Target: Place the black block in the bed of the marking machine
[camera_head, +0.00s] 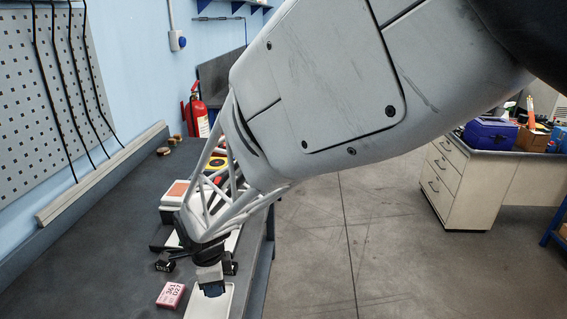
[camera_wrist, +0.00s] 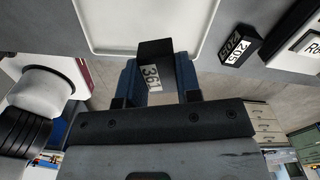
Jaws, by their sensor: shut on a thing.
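My gripper (camera_wrist: 156,82) is shut on a black block (camera_wrist: 156,62) with a white label reading 361, held between its blue fingers. In the wrist view the block shows over the near edge of a white tray (camera_wrist: 110,40); whether it touches the tray cannot be told. A second black block (camera_wrist: 238,46), labelled 205, is right of the tray in the wrist view. I cannot make out the marking machine's bed for sure.
A pink block (camera_head: 171,295) lies left of the tray. A small black item (camera_head: 165,262) is beyond it. A device with an orange top (camera_head: 178,189) stands farther back. A white labelled panel (camera_wrist: 307,44) is at the wrist view's right edge. The bench's left part is clear.

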